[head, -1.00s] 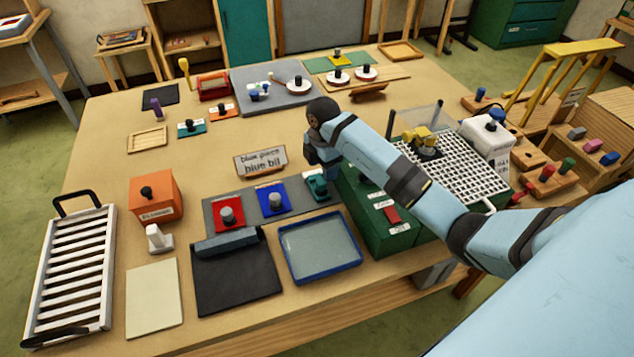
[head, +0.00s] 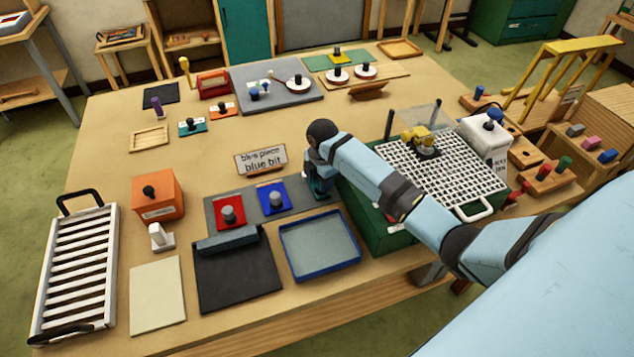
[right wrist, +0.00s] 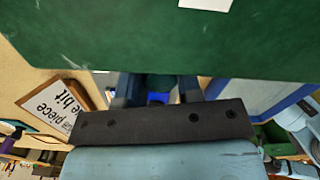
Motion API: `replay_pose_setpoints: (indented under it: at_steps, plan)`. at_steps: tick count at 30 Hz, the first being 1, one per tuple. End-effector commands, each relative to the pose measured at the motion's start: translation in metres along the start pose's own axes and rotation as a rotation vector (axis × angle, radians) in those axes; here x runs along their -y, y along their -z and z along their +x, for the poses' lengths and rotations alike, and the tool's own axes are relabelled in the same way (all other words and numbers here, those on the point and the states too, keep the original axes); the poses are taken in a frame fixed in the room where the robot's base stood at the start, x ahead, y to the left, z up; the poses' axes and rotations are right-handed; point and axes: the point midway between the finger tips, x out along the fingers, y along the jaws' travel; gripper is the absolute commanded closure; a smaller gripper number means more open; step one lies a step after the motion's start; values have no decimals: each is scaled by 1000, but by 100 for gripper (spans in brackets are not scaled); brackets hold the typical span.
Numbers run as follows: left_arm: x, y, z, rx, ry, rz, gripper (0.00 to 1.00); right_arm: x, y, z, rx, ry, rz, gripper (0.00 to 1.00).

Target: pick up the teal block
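A teal block (head: 321,194) sits at the right end of a grey mat (head: 213,222), mostly hidden under my right gripper (head: 318,181). The gripper points down over it from above; I cannot tell whether they touch. In the right wrist view, the two dark fingers of my right gripper (right wrist: 158,90) stand apart, with a dark teal-green patch and some blue showing between them. A smaller teal piece (head: 192,129) with a dark knob lies farther back left. My left gripper is not in view.
Left of the gripper are a blue block (head: 273,200) and a red block (head: 230,218). A green box (head: 385,232) stands close on the right. A blue-rimmed tray (head: 320,272) lies in front, and a lettered sign (head: 261,160) behind left.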

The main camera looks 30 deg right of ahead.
Motion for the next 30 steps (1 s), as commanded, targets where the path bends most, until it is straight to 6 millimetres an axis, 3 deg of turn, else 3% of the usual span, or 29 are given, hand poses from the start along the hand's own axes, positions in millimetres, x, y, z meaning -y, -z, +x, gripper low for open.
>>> replay_pose_setpoints:
  at_steps: [10, 16, 20, 30]
  plan:
    - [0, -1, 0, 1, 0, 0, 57, -1, 0, -4, 1, -2, 1, 88]
    - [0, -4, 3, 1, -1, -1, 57, -1, -1, -25, 1, -5, -1, 88]
    - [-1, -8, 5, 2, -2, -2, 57, -2, -1, -55, 2, -8, 0, 88]
    - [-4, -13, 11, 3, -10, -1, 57, -1, -2, -154, 5, -7, -1, 88]
